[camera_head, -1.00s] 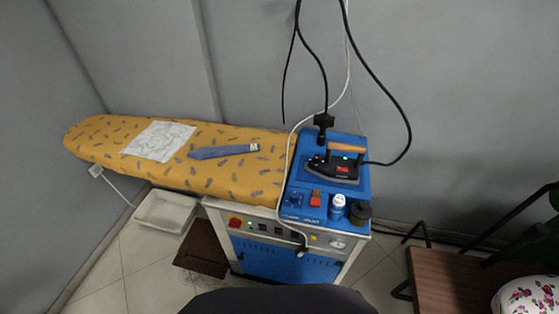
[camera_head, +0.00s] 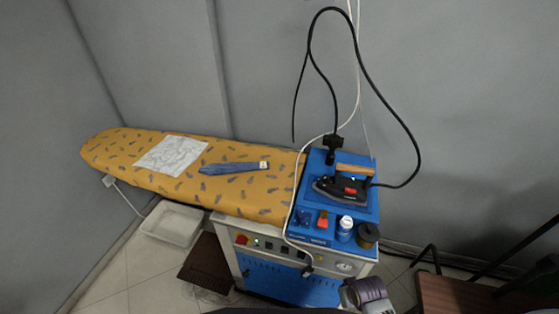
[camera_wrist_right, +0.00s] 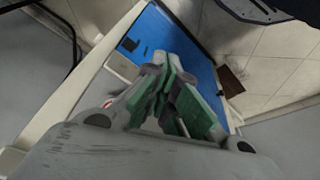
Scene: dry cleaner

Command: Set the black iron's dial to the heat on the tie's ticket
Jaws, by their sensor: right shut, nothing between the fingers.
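The black iron (camera_head: 335,189) with a wooden handle and a red part on it rests on the blue top of the ironing station. Its dial and any setting are too small to read. The folded blue tie (camera_head: 228,168) lies on the yellow board, with a small white ticket (camera_head: 263,165) at its right end; the ticket's print cannot be read. My right arm shows at the bottom edge of the head view, below the iron. In the right wrist view, my right gripper (camera_wrist_right: 172,65) has its green-padded fingers shut and empty, near the station's blue front panel. My left gripper is not in view.
The yellow ironing board (camera_head: 120,150) carries a white cloth (camera_head: 171,154). A spray bottle (camera_head: 345,229) and a dark jar (camera_head: 367,236) stand at the station's front right. A black cable (camera_head: 375,80) loops above the iron. A brown bench (camera_head: 450,297) stands at lower right.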

